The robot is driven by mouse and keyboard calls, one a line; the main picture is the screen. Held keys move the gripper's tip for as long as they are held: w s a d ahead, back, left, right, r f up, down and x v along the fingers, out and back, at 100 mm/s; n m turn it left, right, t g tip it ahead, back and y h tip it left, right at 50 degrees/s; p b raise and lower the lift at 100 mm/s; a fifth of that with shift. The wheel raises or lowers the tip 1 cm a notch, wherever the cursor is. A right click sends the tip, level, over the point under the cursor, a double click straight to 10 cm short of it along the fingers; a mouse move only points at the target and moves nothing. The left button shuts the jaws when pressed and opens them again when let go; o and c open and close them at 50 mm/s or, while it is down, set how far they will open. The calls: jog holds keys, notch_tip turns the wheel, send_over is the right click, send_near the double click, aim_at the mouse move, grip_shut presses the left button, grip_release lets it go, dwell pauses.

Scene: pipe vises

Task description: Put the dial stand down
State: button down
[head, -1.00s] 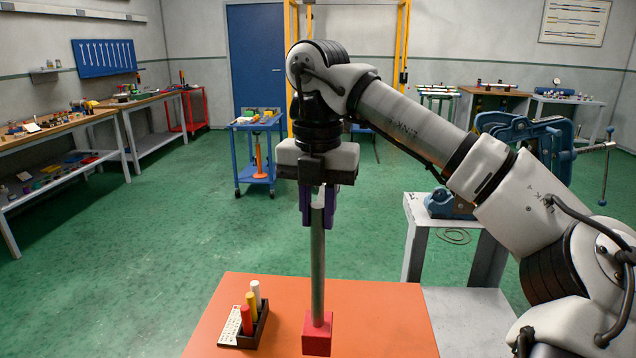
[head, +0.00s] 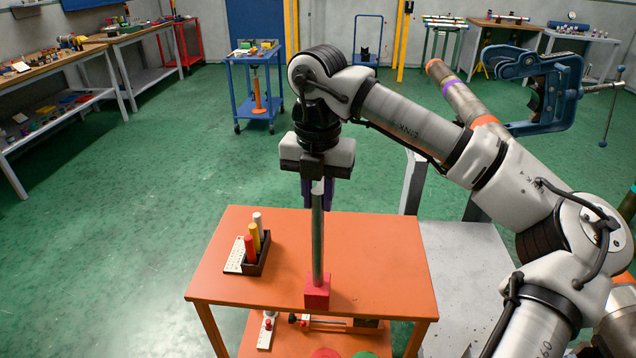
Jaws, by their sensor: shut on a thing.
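The dial stand (head: 317,250) has a grey upright rod on a red block base (head: 317,292). My gripper (head: 317,198) points straight down. Its purple fingers are shut on the upper end of the rod. The stand is upright.
A dark holder (head: 257,262) with red, yellow and white cylinders and a white card (head: 236,256) stand left of the stand. The tabletop right of and behind the stand is clear. A lower shelf holds tools. A blue pipe vise (head: 545,88) stands at right.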

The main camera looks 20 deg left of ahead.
jog(key=shift+f, duration=0.1)
jog(key=c, duration=1.3)
grip_release()
jog(key=shift+o, duration=0.2)
notch_tip(320, 180, up, 12)
jog(key=b, duration=0.1)
jog(key=shift+r, duration=0.2)
